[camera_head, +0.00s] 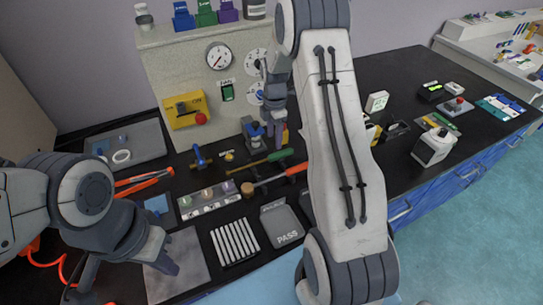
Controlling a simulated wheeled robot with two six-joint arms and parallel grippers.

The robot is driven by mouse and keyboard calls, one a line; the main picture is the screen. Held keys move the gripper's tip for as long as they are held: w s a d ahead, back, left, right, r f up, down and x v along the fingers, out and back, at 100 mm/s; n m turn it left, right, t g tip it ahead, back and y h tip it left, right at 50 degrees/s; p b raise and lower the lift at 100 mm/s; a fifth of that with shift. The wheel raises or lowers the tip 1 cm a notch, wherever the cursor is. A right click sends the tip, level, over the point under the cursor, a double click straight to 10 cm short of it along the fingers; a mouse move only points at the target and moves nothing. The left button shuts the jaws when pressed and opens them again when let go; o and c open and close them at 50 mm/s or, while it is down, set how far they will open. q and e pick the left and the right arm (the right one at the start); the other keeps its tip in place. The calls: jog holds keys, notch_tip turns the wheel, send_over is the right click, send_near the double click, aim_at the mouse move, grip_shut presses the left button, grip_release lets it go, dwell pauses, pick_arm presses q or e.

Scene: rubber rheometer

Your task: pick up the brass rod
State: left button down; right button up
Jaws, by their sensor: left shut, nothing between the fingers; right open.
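A thin brass-coloured rod (246,165) with a green handle (280,155) lies on the black bench in front of the grey panel; I cannot tell for certain that it is the brass rod. Just in front of it lies a tool with a round brass-coloured head (247,188) and a red-and-black handle (296,169). My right gripper (277,145) points down over the green handle, open; I cannot tell whether it touches it. My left gripper (172,268) is shut and empty, low at the left over a grey plate.
A white slotted rack (234,242) and a grey PASS tray (282,224) lie at the front. A strip with small samples (209,199) and red-handled pliers (143,182) lie left. The gauge panel (160,70) stands behind. My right arm hides the bench's middle.

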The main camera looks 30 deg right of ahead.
aim_at(274, 155)
notch_tip(274, 155, down, 3)
jog(key=shift+f, duration=0.1)
jog(key=shift+w+f+p, duration=0.2)
jog(key=shift+f+p, duration=0.85)
jog(key=shift+f, duration=1.6)
grip_shut()
